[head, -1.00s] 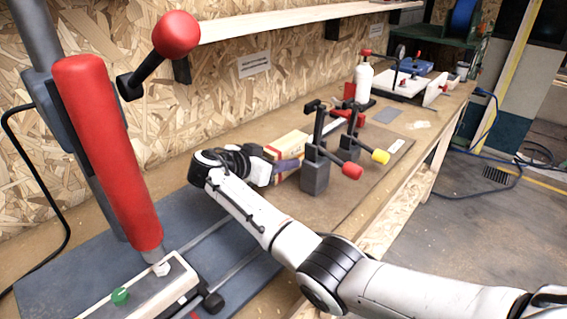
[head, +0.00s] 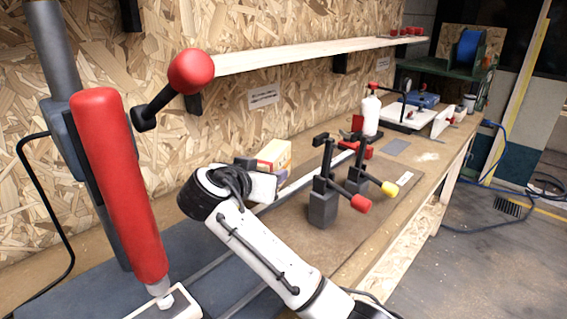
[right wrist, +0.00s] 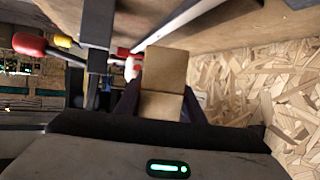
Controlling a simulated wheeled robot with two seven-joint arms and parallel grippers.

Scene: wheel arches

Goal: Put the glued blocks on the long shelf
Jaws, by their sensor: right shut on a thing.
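The glued blocks (head: 273,153) are a pale wooden piece with some red at its edge, seen in the head view just beyond my right gripper (head: 255,168). In the right wrist view two joined brown blocks (right wrist: 165,72) sit between the dark fingers of my right gripper (right wrist: 158,105), which is shut on them. They appear to be above the bench, left of the clamps. The long shelf (head: 310,56) is a pale plank on the wall, higher and farther right than the blocks. My left gripper is not in view.
Two upright toggle clamps (head: 322,200) with red and yellow handles stand on the bench right of my right gripper. A red lever press (head: 118,180) stands at the left, its red knob (head: 190,71) near the shelf's near end. Small red items (head: 408,31) lie at the shelf's far end.

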